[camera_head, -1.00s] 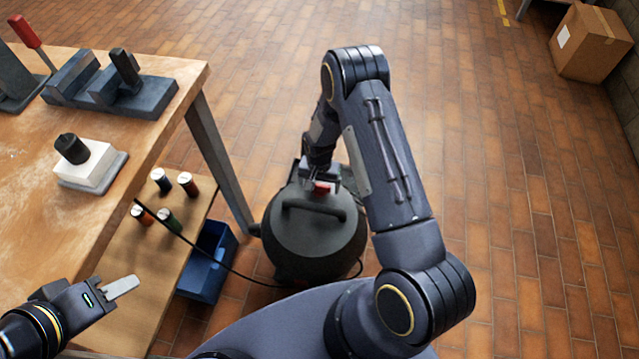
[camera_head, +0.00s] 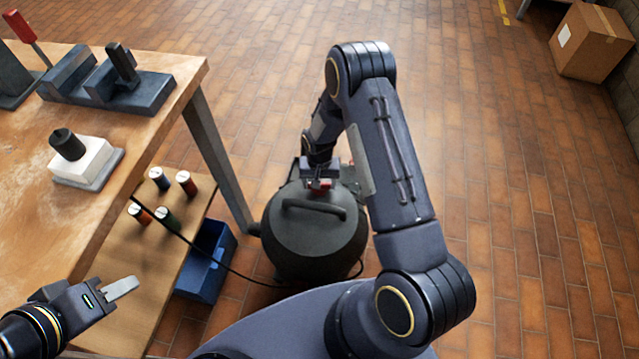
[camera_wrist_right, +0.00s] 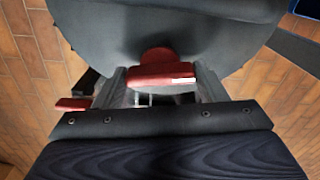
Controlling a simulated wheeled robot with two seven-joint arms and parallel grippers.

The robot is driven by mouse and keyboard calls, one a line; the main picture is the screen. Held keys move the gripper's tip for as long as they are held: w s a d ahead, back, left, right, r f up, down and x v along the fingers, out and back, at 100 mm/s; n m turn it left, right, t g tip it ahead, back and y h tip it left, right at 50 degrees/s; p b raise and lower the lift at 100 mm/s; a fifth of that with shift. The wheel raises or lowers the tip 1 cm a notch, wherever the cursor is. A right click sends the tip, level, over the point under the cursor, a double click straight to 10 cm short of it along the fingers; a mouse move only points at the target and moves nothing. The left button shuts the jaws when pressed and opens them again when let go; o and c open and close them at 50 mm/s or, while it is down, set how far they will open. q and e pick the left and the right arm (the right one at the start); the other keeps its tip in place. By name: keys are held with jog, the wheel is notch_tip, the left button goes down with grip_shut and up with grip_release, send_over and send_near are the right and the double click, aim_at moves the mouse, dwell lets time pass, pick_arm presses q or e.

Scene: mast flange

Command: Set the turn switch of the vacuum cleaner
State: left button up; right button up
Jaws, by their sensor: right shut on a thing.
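The vacuum cleaner (camera_head: 312,244) is a dark round canister with a black top handle, standing on the floor right of the workbench. Its red turn switch (camera_wrist_right: 165,76), with a white mark at the right end, shows in the right wrist view. My right gripper (camera_wrist_right: 163,84) is shut on the turn switch, one finger at each side. In the head view this gripper (camera_head: 319,180) is at the canister's far side, and the switch is mostly hidden. A second red part (camera_wrist_right: 72,104) sits left of the fingers. My left gripper (camera_head: 118,288) is near the bench's front edge, its opening unclear.
The wooden workbench (camera_head: 110,205) at left carries dark fixtures (camera_head: 125,90) and a white block with a black knob (camera_head: 85,160). A lower shelf holds several small cylinders. A blue bin (camera_head: 205,262) and a black cable lie beside the vacuum cleaner.

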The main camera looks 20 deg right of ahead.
jog(key=n+b, duration=0.1)
jog(key=n, duration=0.2)
jog(key=shift+f+n+b, duration=0.1)
jog(key=shift+n+b, duration=0.2)
jog(key=shift+b, duration=0.1)
jog(key=n+b, duration=0.1)
jog(key=n, duration=0.3)
jog(key=shift+n+b, duration=0.3)
jog(key=n, duration=0.3)
jog(key=shift+n+b, duration=0.3)
jog(key=shift+b, duration=0.1)
jog(key=shift+n, duration=1.8)
jog(key=o, duration=1)
notch_tip(320, 180, up, 7)
jog(key=shift+r+p, duration=0.1)
jog(key=shift+p, duration=0.4)
jog(key=shift+r, duration=0.4)
